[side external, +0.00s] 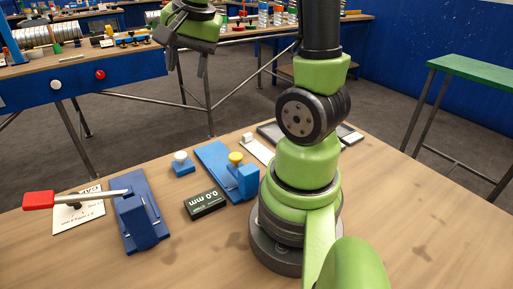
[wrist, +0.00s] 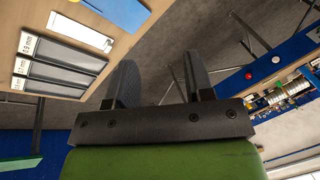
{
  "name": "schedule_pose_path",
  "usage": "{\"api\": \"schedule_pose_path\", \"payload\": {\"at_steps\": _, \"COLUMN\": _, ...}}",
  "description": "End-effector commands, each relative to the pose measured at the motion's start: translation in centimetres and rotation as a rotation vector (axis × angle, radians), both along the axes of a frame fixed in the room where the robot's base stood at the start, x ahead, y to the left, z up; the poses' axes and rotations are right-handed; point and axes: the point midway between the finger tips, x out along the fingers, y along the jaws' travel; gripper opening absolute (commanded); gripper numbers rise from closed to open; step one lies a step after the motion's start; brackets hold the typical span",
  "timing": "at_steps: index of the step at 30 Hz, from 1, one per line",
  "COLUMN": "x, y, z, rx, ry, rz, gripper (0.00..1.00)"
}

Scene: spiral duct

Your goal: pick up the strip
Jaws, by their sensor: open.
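Grey strips (wrist: 65,52) lie side by side in a dark tray with white thickness labels, at the left of the wrist view. In the side view the tray (side external: 269,132) is mostly hidden behind my arm, so I cannot make out single strips there. My gripper (side external: 188,64) is high at the top of the side view, beyond the far table edge and well apart from the tray. Its two dark fingers also show in the wrist view (wrist: 160,68), spread apart with nothing between them.
On the table are a blue lever tool with a red handle (side external: 40,200), a blue gauge stand (side external: 215,160), a black "0.0 mm" display (side external: 205,204) and a small blue block with a white knob (side external: 181,163). A blue-fronted bench (side external: 90,80) stands behind. The right front tabletop is clear.

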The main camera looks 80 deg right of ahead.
Motion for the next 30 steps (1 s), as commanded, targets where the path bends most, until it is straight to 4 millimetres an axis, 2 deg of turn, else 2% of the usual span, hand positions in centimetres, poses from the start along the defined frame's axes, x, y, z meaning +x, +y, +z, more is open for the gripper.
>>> {"api": "schedule_pose_path", "payload": {"at_steps": 1, "x": 0.1, "y": -2.6, "z": -1.7, "rx": 0.031, "ry": 0.041, "rz": -0.119, "gripper": 0.48}}
{"api": "schedule_pose_path", "payload": {"at_steps": 6, "x": -1.6, "y": -10.2, "z": -7.5, "rx": 0.125, "ry": 0.139, "rz": -0.507, "gripper": 0.48}}
{"api": "schedule_pose_path", "payload": {"at_steps": 9, "x": -3.6, "y": -13.6, "z": -10.9, "rx": 0.172, "ry": 0.184, "rz": -0.698, "gripper": 0.48}}
{"api": "schedule_pose_path", "payload": {"at_steps": 12, "x": -5.5, "y": -15.6, "z": -13.6, "rx": 0.208, "ry": 0.216, "rz": -0.84, "gripper": 0.48}}
{"api": "schedule_pose_path", "payload": {"at_steps": 18, "x": -7.3, "y": -17.1, "z": -16.5, "rx": 0.239, "ry": 0.242, "rz": -0.961, "gripper": 0.48}}
{"api": "schedule_pose_path", "payload": {"at_steps": 24, "x": -7.3, "y": -17.1, "z": -19.5, "rx": 0.242, "ry": 0.246, "rz": -0.965, "gripper": 0.48}}
{"api": "schedule_pose_path", "payload": {"at_steps": 30, "x": -7.2, "y": -17.1, "z": -21.2, "rx": 0.241, "ry": 0.242, "rz": -0.964, "gripper": 0.48}}
